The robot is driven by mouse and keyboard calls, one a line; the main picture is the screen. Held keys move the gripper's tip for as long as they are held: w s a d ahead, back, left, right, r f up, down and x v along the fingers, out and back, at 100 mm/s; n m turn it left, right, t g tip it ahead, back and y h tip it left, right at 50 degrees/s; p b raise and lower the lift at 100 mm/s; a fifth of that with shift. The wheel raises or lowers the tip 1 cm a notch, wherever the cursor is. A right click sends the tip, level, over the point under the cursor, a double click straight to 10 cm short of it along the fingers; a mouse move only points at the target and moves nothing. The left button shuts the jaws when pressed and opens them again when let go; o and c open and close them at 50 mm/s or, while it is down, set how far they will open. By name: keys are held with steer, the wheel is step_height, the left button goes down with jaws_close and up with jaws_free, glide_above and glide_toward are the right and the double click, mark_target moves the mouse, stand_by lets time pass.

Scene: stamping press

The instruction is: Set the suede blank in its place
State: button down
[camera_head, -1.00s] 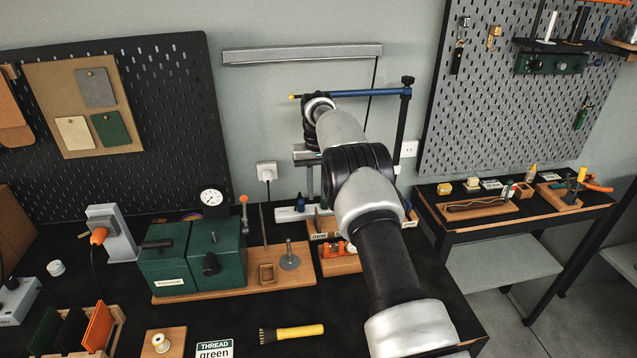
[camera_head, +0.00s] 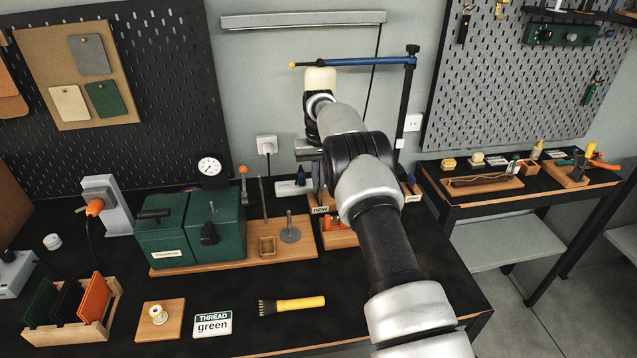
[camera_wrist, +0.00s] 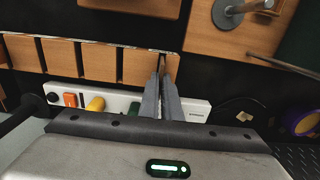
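I cannot identify the suede blank with certainty. Upright green, black and orange panels (camera_head: 92,296) stand in a slotted wooden holder (camera_head: 72,335) at the lower left of the head view. A narrow brown edge shows at the tips, but I cannot tell whether anything is held. The green press-like machine (camera_head: 190,230) stands on a wooden base (camera_head: 235,262) with a small wooden box.
A thread spool (camera_head: 158,314), a "THREAD green" card (camera_head: 212,323) and a yellow-handled brush (camera_head: 292,304) lie at the front. A white power strip (camera_wrist: 120,103) lies beside the slotted strip. Suede-like swatches (camera_head: 68,103) hang on the board.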

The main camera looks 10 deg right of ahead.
steer(key=shift+r+p, duration=1.55)
steer(key=shift+r, duration=0.45)
steer(key=s+n, duration=0.1)
steer(key=n, duration=0.3)
steer(key=s+r+n, duration=0.1)
steer(key=n, duration=0.2)
steer(key=shift+s, duration=0.35)
steer(key=s+a+r+n, duration=0.4)
steer(key=s+n, duration=0.1)
steer(key=n, duration=0.9)
steer(key=s+a+r+n+p, duration=0.1)
steer(key=s+a+r+n, duration=0.3)
steer(key=n, duration=1.1)
steer(key=shift+s, duration=0.9)
